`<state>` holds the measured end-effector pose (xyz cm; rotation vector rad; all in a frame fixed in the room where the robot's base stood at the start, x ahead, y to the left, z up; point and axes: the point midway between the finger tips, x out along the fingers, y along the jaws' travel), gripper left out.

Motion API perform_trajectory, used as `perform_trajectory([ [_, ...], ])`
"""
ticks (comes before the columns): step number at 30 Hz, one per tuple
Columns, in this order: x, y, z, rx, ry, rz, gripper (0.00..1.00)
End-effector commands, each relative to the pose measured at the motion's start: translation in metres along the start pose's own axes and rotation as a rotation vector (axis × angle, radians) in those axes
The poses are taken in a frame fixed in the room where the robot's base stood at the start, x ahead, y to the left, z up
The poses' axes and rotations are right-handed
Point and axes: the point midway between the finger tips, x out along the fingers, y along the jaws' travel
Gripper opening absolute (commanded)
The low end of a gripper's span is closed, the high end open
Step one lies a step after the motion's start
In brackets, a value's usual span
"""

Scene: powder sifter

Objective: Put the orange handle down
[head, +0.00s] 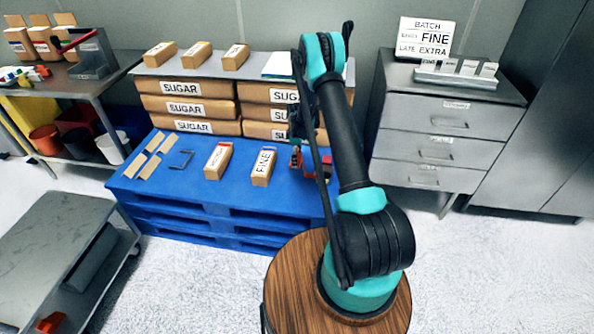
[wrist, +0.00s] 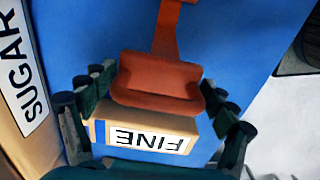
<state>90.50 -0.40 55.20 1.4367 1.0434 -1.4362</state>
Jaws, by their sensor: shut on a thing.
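The orange handle (wrist: 158,80) is between the two dark fingers of my gripper (wrist: 160,98) in the wrist view. It has a wide, blocky grip end and a narrower strip running away from it. My gripper is shut on it, over the blue pallet. In the head view, red-orange parts (head: 322,169) show beside my arm at the pallet's right, partly hidden by the arm. I cannot tell whether the handle touches the pallet.
The tan FINE box (head: 263,166) lies close by my gripper; another tan box (head: 218,160) lies further left. Behind are stacked SUGAR boxes (head: 185,107). The blue pallet (head: 200,190) has bare room in front. A grey drawer cabinet (head: 440,135) stands right.

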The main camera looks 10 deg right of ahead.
Motion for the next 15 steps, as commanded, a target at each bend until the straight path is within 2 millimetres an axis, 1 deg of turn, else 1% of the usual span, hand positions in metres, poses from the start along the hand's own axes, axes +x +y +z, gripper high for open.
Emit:
perform_trajectory([
  [1,0.012,0.000,0.000,0.000,0.000,0.000,0.52],
  [4,0.029,0.000,0.000,0.000,0.000,0.000,0.52],
  [6,0.036,0.000,0.000,0.000,0.000,0.000,0.52],
  [11,0.045,0.000,0.000,0.000,0.000,0.000,0.52],
  [15,0.059,0.000,0.000,0.000,0.000,0.000,0.52],
])
